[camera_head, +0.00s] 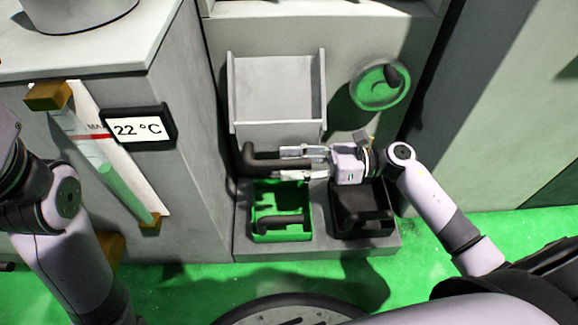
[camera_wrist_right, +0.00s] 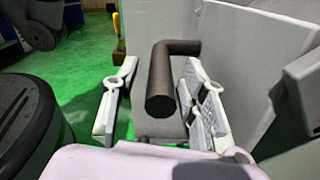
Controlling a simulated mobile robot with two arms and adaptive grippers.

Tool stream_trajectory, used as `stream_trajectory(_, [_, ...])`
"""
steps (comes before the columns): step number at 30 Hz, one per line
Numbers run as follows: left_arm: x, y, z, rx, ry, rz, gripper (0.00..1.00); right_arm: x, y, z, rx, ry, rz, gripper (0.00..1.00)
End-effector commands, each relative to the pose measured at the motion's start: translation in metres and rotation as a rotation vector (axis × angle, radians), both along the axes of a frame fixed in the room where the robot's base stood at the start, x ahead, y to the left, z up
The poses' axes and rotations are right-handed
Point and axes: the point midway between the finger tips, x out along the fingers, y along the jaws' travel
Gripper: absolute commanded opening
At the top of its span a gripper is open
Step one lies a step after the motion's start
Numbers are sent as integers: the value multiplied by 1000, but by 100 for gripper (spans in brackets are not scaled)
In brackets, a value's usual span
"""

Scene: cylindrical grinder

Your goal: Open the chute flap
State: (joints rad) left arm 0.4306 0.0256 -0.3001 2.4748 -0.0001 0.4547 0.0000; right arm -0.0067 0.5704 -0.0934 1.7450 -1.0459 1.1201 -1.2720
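The chute (camera_head: 278,88) is a light grey open-topped box on the front of the grey machine. A dark bar handle (camera_head: 262,162) with a bent end sticks out below it; I take it to belong to the flap. My right gripper (camera_head: 292,164) reaches in from the right at the handle's right end. In the right wrist view the handle (camera_wrist_right: 162,90) lies between the two spread fingers of the right gripper (camera_wrist_right: 155,103), nearer the right finger, with a clear gap on the left. My left arm shows at the left edge; its gripper is out of view.
A green bin (camera_head: 257,236) and a black bin (camera_head: 348,226) stand on a grey ledge below the handle. A green handwheel (camera_head: 378,84) is to the right of the chute. A display (camera_head: 138,128) reading 22 °C is on the left cabinet.

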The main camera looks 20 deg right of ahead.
Motion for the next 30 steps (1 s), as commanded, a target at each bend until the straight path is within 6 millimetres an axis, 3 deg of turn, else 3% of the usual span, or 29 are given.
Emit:
stream_trajectory(12, [-3, 0, 2, 1, -9, 1, 40, 3, 10, 1, 0, 0, 0, 40])
stream_trajectory(30, [-3, 0, 1, 0, -10, -1, 40, 3, 9, 0, 0, 0, -1, 0])
